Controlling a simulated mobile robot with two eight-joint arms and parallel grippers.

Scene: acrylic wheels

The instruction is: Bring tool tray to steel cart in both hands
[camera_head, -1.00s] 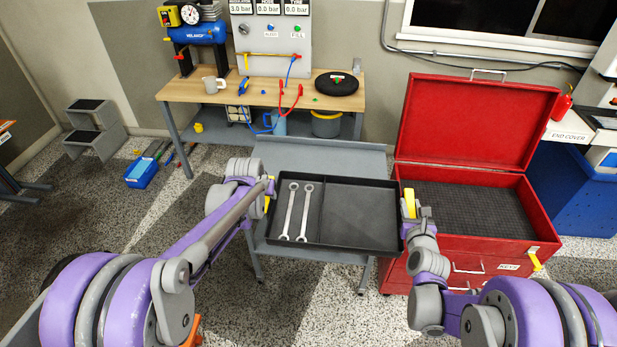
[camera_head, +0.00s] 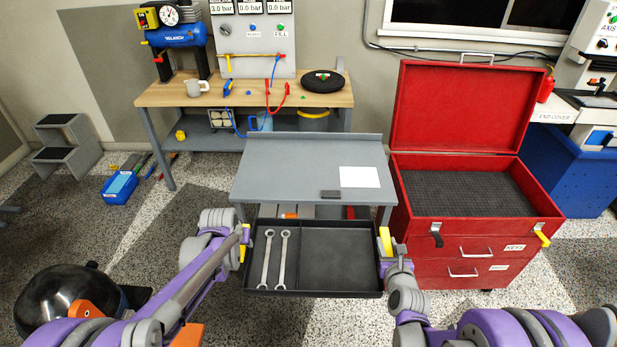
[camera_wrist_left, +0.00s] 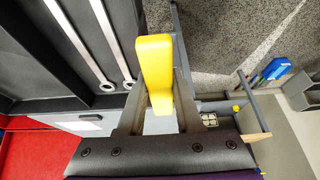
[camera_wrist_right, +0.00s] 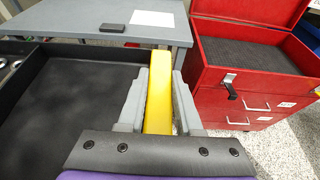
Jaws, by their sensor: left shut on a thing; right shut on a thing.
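The black tool tray (camera_head: 340,260) hangs level in front of the steel cart, held at both ends. Two wrenches (camera_head: 274,260) lie in its left compartment; its right compartment is empty. My left gripper (camera_head: 245,243) is shut on the tray's yellow left handle (camera_wrist_left: 155,70). My right gripper (camera_head: 386,245) is shut on the yellow right handle (camera_wrist_right: 158,95). The grey steel cart (camera_head: 290,165) stands just beyond the tray, its front lower part hidden by the tray. A white sheet (camera_head: 359,177) and a small dark block (camera_head: 330,194) lie on the cart top.
A red tool chest (camera_head: 470,235) with its lid open stands right of the cart. A wooden workbench (camera_head: 200,98) with a compressor and panel stands behind. A grey step stool (camera_head: 66,145) and blue bin (camera_head: 119,187) are at left. The cart top's left part is clear.

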